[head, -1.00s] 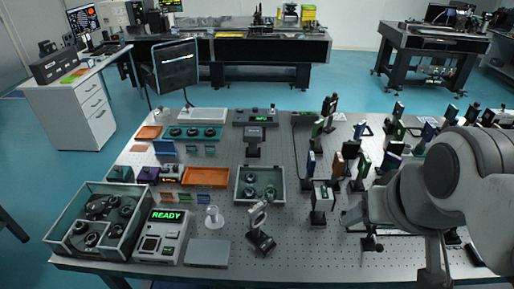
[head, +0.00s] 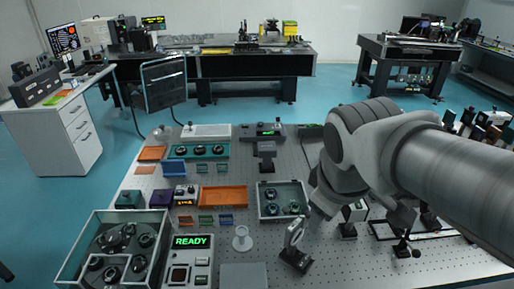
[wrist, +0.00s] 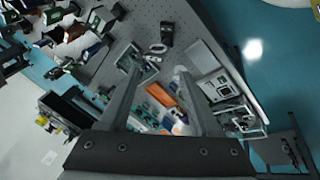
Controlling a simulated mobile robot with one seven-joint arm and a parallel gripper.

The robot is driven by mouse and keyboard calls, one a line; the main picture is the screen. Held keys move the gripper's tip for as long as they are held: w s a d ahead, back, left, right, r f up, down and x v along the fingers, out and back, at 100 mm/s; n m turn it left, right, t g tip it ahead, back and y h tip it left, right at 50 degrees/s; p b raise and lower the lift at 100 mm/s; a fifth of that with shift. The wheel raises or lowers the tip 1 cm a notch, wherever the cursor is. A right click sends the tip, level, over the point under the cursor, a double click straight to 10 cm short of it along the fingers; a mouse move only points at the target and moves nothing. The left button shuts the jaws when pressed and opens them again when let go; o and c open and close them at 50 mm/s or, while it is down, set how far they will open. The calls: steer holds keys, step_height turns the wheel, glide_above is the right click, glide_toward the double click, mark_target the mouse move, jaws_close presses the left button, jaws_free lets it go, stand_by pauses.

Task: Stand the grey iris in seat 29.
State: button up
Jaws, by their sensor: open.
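I cannot tell for certain which thing is the grey iris. Several dark ring-shaped parts (head: 271,209) lie in a grey tray (head: 261,214) in the middle of the table. A tilted ring mount (head: 294,232) stands on a black base in front of that tray; it also shows in the wrist view (wrist: 158,48). In the wrist view my gripper (wrist: 158,92) is open, its two fingers wide apart with nothing held between them. It is above the table; in the head view my arm hides most of it. No seat number is legible, so seat 29 cannot be made out.
A crate (head: 66,262) of round dark parts and a READY console (head: 190,260) stand at the front left. An orange tray (head: 223,196) and a white round stand (head: 242,240) are nearby. Several optic mounts crowd the right side, partly behind my arm.

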steer(key=w+a+f+n+h+b, duration=0.1)
steer(key=w+a+f+n+b, duration=0.1)
steer(key=w+f+n, duration=0.55)
steer(key=n+g+h+b, duration=0.1)
steer(key=n+b, duration=0.2)
steer(key=n, duration=0.9)
glide_toward(293, 230)
steer(key=shift+m, duration=0.25)
steer(key=b+x, duration=0.2)
steer(key=x, duration=0.8)
steer(key=shift+w+f, duration=0.15)
steer(key=shift+f, duration=0.15)
steer(key=x, duration=0.2)
steer(key=b+x, duration=0.1)
steer(key=x, duration=0.1)
steer(key=shift+w+a+f, duration=0.1)
steer(key=shift+a+f, duration=0.05)
steer(key=shift+a, duration=0.15)
steer(key=shift+w+d+f, duration=0.2)
steer(key=shift+f, duration=0.25)
jaws_close()
steer(key=shift+r, duration=0.1)
